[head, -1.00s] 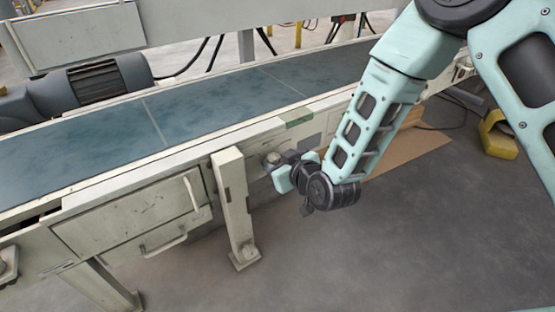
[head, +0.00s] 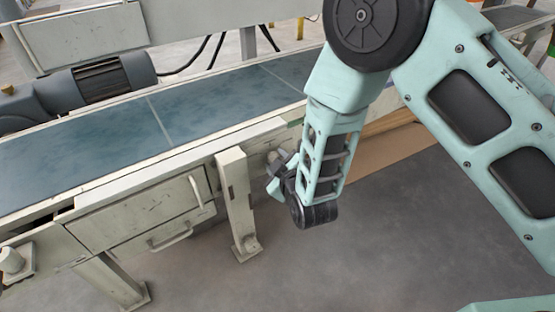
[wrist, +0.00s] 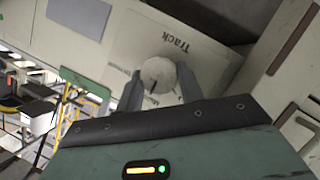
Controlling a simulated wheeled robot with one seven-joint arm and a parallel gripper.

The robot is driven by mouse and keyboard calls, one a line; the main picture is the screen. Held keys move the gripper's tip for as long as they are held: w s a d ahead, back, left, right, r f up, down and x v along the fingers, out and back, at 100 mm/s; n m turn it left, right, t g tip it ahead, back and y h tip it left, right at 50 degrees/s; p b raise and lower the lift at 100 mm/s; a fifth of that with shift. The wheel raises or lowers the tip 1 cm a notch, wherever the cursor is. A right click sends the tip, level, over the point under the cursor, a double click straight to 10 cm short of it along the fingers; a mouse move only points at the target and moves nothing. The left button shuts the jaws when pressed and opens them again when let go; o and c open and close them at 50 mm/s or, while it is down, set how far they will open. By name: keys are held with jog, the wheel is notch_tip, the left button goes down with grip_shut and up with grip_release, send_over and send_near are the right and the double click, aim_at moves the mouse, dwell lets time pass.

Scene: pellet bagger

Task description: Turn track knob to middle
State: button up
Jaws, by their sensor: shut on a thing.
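The track knob (wrist: 159,75) is a round, pale knob with a dark pointer line, on a light panel (wrist: 190,38) printed "Track" in the wrist view. My gripper (wrist: 160,90) has one finger on each side of the knob and is shut on it. In the head view my gripper (head: 278,172) is at the side of the conveyor frame, just right of a pale support leg. My arm hides the knob there.
The conveyor belt (head: 80,135) runs above the panel. A pale support leg (head: 236,200) stands left of my gripper, and a drawer-like cover with handles (head: 140,215) is further left. The grey floor (head: 380,250) in front is open.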

dwell(0.4)
jog(key=o, duration=1)
jog(key=p+v, duration=0.6)
jog(key=v, duration=1.1)
jog(key=shift+s, duration=0.2)
jog(key=shift+r, duration=0.15)
